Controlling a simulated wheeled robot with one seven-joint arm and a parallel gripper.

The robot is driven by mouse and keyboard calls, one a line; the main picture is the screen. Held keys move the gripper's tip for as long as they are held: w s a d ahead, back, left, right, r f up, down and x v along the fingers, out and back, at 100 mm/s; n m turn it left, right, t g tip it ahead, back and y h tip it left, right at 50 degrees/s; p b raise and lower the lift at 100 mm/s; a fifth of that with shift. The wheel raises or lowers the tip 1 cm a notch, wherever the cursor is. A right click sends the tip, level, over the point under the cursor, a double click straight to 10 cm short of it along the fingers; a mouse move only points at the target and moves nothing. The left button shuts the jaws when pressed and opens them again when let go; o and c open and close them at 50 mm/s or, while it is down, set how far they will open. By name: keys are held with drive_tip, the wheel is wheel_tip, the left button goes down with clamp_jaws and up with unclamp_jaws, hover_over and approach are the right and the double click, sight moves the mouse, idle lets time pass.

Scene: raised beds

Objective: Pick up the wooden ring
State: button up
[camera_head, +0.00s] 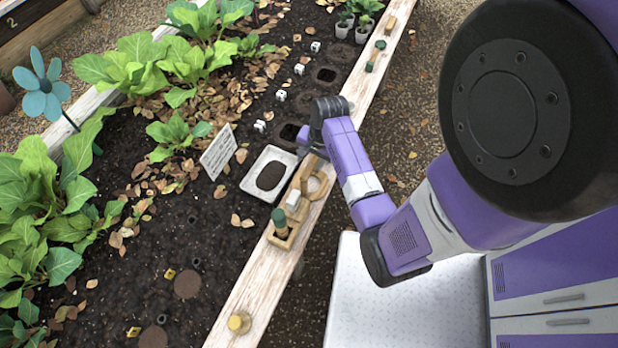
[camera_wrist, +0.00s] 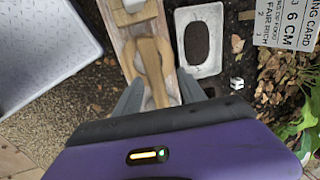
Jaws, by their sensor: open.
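The wooden ring (camera_head: 326,186) lies on the white-washed timber edge of the raised bed, beside a wooden holder (camera_head: 281,241). In the wrist view, the ring (camera_wrist: 166,56) shows just ahead of my gripper (camera_wrist: 160,92), with its near part between the two grey fingers. The fingers are apart, one on each side, and do not visibly close on it. In the head view, my gripper is mostly hidden behind my purple wrist above the timber. Whether the fingers touch the ring cannot be told.
The holder carries a green-topped peg (camera_head: 279,220) and a pale block (camera_head: 293,199). A white tray with an oval opening (camera_head: 251,187) lies on the soil close by. A sign card (camera_head: 218,152) stands behind it. Leafy plants (camera_head: 128,65) fill the far side. A yellow peg (camera_head: 239,322) sits on the near timber.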

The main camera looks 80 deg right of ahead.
drive_tip(key=shift+w+f+b, duration=0.15)
drive_tip(key=shift+f+b, duration=0.15)
drive_tip(key=shift+f, duration=1.2)
drive_tip(key=shift+w+f+b, duration=0.15)
drive_tip(key=shift+f+b, duration=0.1)
drive_tip(key=shift+f, duration=1.2)
drive_tip(key=shift+a+f, duration=0.1)
drive_tip(key=shift+f, duration=0.15)
clamp_jaws()
